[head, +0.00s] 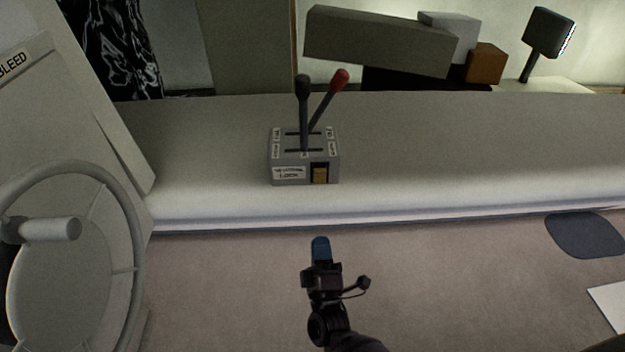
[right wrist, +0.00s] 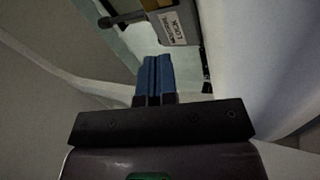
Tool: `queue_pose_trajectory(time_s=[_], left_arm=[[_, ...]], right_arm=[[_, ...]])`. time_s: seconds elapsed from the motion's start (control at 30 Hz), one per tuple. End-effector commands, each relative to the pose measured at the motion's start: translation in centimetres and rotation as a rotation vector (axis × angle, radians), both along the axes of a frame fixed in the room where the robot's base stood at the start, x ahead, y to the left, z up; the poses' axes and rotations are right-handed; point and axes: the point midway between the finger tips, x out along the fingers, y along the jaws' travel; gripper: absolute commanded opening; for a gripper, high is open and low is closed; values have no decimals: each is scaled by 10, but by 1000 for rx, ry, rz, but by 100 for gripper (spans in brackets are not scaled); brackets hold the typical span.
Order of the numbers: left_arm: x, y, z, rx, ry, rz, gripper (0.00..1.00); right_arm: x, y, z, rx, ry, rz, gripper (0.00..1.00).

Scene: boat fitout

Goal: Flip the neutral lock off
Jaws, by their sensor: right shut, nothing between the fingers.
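The grey control box (head: 305,157) stands on the console ledge, with a black lever (head: 303,105) and a red-knobbed lever (head: 336,90) rising from slots in its top. The lock label (head: 289,174) is on its front face, and the small brown-yellow neutral lock switch (head: 320,174) sits right of that label. My right gripper (head: 320,245) is shut and empty, in front of and below the box, apart from it. In the right wrist view the blue fingertips (right wrist: 154,76) are together, and the lock label (right wrist: 176,27) shows beyond them. My left gripper is not in view.
A large handwheel (head: 125,240) with a handle stands at the left, beside a panel marked BLEED (head: 12,65). The ledge (head: 480,150) right of the box is clear. Grey and brown blocks (head: 380,42) lie behind it.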

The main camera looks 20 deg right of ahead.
Motion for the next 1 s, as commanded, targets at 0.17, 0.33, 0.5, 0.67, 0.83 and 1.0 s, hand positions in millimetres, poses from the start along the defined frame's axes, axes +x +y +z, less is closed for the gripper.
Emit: queue_pose_trajectory(time_s=[0.17,0.33,0.5,0.67,0.83,1.0], left_arm=[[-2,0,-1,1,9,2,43],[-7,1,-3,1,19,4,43],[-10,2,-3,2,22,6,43],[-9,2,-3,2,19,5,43],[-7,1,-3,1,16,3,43],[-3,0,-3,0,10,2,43]], right_arm=[[-5,-5,7,-133,-14,-101,0],[-5,-5,8,-192,-4,-134,0],[-5,-5,8,-199,-2,-137,0],[-5,-5,8,-198,-1,-137,0],[1,-7,11,-198,-2,-136,0],[20,-12,22,-198,-4,-136,0]])
